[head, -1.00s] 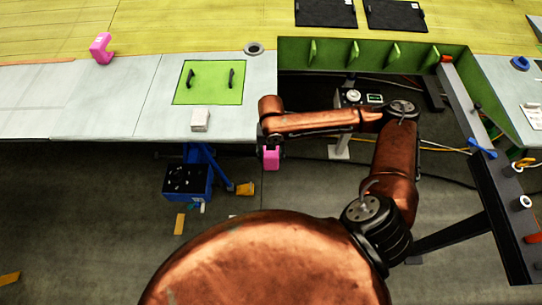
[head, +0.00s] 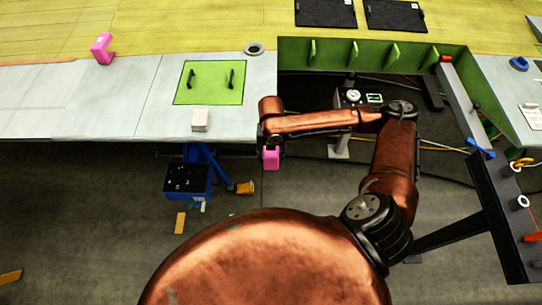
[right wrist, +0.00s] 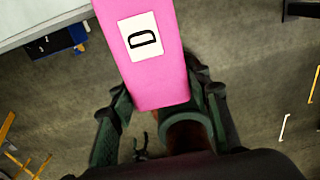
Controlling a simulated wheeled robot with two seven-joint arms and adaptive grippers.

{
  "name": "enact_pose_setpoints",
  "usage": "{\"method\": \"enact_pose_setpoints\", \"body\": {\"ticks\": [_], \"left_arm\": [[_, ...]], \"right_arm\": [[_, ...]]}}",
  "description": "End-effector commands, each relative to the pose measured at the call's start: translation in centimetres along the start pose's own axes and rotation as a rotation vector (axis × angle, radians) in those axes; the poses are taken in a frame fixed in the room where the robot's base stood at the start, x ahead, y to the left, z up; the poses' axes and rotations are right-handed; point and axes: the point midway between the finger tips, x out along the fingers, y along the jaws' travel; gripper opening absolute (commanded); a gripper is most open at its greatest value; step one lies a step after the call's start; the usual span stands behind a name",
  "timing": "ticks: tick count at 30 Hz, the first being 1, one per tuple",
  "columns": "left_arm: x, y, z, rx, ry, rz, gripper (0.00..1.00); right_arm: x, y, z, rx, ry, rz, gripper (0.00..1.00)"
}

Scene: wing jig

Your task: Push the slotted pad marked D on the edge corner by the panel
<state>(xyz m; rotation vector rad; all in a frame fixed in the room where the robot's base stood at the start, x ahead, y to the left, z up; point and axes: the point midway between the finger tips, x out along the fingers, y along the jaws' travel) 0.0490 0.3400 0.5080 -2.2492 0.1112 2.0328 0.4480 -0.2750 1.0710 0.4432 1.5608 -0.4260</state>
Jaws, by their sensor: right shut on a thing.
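The pink slotted pad (head: 271,160) with a white D label (right wrist: 142,38) is in my right gripper (head: 271,143). In the right wrist view the pad (right wrist: 168,82) stands between the two dark fingers and runs out of the top of the frame; its slot is hidden. In the head view the pad hangs beside the right end of the pale wing surface (head: 105,115), just below and near its front right corner by the green panel (head: 208,97). I cannot tell whether it touches the edge. My left gripper is not in view.
A white block (head: 200,119) lies in front of the panel. A blue stand with a dark-topped box (head: 187,182) is below the edge. A green ribbed frame (head: 372,55) lies right of the panel.

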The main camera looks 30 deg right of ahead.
Motion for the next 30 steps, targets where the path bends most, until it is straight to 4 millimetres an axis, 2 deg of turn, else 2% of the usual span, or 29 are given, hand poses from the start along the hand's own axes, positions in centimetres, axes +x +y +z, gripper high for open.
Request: {"method": "enact_pose_setpoints", "body": {"ticks": [13, 30], "left_arm": [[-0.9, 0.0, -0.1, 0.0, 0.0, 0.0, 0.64], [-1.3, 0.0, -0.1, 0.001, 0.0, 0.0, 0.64]], "right_arm": [[0.0, 0.0, 0.1, 0.001, 0.0, -0.001, 0.2], [0.0, 0.1, 1.7, 0.0, 0.0, 0.0, 0.2]]}}
